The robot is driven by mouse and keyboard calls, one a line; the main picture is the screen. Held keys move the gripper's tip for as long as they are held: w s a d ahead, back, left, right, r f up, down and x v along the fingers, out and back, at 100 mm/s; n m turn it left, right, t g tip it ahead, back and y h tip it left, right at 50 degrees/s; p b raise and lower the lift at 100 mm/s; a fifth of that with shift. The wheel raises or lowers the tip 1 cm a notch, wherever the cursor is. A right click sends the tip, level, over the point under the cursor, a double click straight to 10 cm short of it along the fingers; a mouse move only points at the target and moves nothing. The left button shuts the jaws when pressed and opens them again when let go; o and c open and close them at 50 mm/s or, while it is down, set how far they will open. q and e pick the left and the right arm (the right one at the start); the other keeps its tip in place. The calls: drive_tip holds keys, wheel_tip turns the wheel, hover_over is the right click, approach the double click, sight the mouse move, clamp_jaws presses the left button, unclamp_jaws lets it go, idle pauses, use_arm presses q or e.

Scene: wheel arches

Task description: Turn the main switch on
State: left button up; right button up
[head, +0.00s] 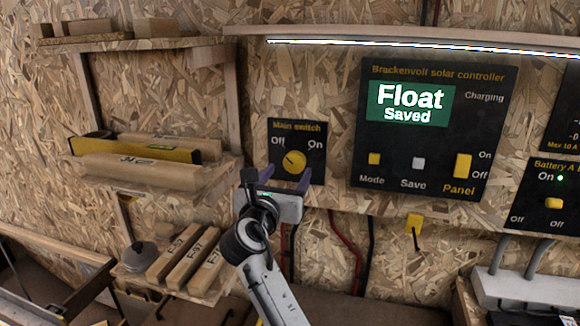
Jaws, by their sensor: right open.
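The main switch (294,161) is a yellow round knob on a small black panel, labelled Off at upper left and On at upper right. A dark mark on the knob seems to point up and left, toward Off, but it is small. My right gripper (288,175) is just below the knob, its two fingers apart and pointing up toward it. The fingers overlap the panel's lower edge in the head view, with nothing between them; I cannot tell how far they are from the panel. My left gripper is not in view.
A solar controller (432,125) reading "Float Saved" is right of the switch, with Mode, Save and Panel controls. A battery panel (548,196) is at the right edge. Shelves with wood blocks (140,170) stand left. Cables hang below, beside a yellow connector (413,223).

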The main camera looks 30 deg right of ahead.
sight(293, 165)
drive_tip(key=x, duration=0.3)
drive_tip(key=shift+w+d, duration=0.2)
drive_tip(key=shift+d, duration=0.05)
drive_tip(key=shift+w+d, duration=0.15)
drive_tip(key=shift+w, duration=0.1)
drive_tip(key=c, duration=1)
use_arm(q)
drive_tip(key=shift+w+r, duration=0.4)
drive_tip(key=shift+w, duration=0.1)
use_arm(e)
drive_tip(key=shift+c, duration=0.2)
